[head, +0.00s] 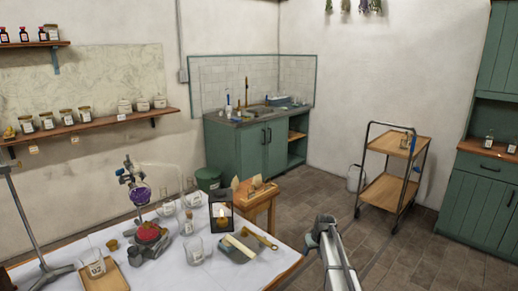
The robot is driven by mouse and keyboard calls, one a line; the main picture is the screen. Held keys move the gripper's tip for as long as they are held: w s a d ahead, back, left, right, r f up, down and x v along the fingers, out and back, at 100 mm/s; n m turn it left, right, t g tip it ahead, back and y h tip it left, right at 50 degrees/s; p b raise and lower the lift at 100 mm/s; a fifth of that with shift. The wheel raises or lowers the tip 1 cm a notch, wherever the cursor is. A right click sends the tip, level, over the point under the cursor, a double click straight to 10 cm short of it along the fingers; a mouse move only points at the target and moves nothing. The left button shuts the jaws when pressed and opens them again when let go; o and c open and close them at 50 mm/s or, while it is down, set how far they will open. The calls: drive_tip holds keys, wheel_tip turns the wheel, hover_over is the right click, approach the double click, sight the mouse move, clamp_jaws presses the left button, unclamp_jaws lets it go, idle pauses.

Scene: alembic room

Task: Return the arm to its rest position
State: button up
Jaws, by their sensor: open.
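My arm (337,262) reaches up from the bottom edge, right of the middle. Its grey far end, with my gripper (315,237), is just right of the table's (285,276) right edge. My gripper is open and small in this view; its fingers are hard to make out. I see nothing held in it. A shallow grey tray (238,256) with a pale block (238,246) in it lies on the white-covered table, left of my gripper and apart from it. A brass-coloured tool (262,240) lies at the tray's right side.
A dark lantern (221,213) stands behind the tray. Glass beakers (195,249) and a stand with a purple flask (140,194) are further left. A wooden stand (262,208) is behind the table. A trolley (388,188) stands at the right. The floor (390,258) right of my arm is clear.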

drive_tip(key=s+f+m+g, duration=0.2)
drive_tip(key=s+f, duration=1.1)
drive_tip(key=s, duration=0.3)
drive_tip(key=s+f+m+g, duration=0.1)
drive_tip(key=s+f+g, duration=0.1)
drive_tip(key=s+f, duration=1.3)
drive_tip(key=s+a+f+g, duration=0.1)
drive_tip(key=s+a+g, duration=0.2)
drive_tip(key=s, duration=1.3)
drive_tip(key=s+a+f+g+h, duration=0.1)
drive_tip(key=s+a+g, duration=0.2)
drive_tip(key=s, duration=1.4)
drive_tip(key=shift+s+n, duration=0.2)
drive_tip(key=shift+n, duration=0.2)
